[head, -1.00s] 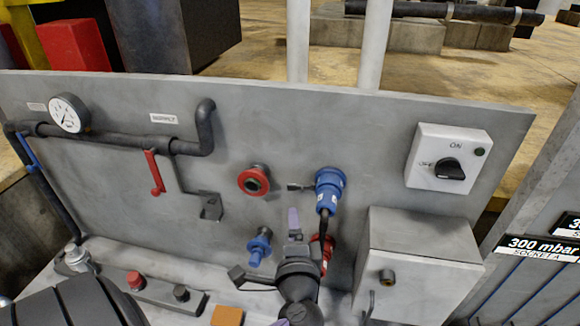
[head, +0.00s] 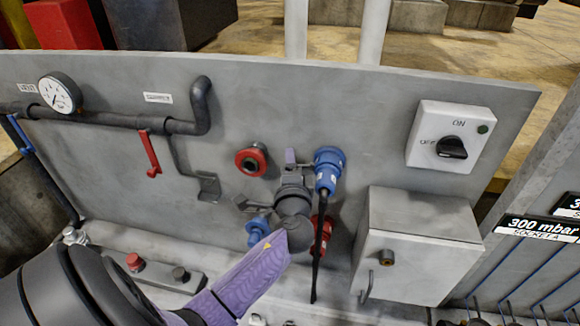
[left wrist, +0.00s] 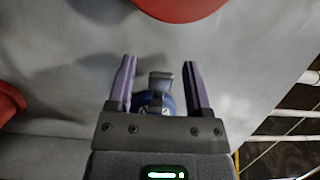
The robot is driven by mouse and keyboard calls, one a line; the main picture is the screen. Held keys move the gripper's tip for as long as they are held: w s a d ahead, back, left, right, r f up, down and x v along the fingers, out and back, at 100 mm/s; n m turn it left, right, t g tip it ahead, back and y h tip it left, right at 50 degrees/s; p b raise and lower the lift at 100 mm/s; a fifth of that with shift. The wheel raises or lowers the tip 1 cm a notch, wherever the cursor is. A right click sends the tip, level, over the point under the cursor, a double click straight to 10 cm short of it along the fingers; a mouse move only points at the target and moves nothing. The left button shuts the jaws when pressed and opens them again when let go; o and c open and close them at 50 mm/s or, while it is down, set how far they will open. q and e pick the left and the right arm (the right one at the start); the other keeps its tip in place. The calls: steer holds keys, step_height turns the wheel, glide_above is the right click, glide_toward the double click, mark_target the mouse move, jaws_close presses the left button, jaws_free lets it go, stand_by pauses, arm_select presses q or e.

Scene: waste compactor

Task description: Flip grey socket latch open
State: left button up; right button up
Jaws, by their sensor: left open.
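The blue socket (head: 328,160) with a blue plug and black cable is mounted on the grey panel (head: 330,100). A small grey latch (left wrist: 160,80) shows in the left wrist view, in front of a blue body (left wrist: 153,102) and between my fingers. In the head view the latch area, left of the blue socket, is mostly hidden by my gripper. My left gripper (head: 289,160) is open, close to the panel, just left of the blue socket. Its purple fingers (left wrist: 158,82) stand on both sides of the latch; I cannot tell whether they touch it. My right gripper is not in view.
A red-ringed socket (head: 251,160) is left of my gripper. A lower blue connector (head: 257,231) and a red connector (head: 322,228) sit below. A grey box (head: 420,240) and a rotary switch (head: 451,147) are at the right. A red handle (head: 150,155) is on the left pipe.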

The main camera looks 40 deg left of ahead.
arm_select(q)
steer(key=shift+c, duration=0.3)
jaws_close()
steer(key=m+t+h, duration=0.2)
steer(key=w+m+h, duration=0.1)
steer(key=h, duration=0.1)
steer(key=shift+a+t, duration=0.3)
steer(key=shift+t, duration=0.1)
steer(key=shift+o, duration=0.3)
jaws_free()
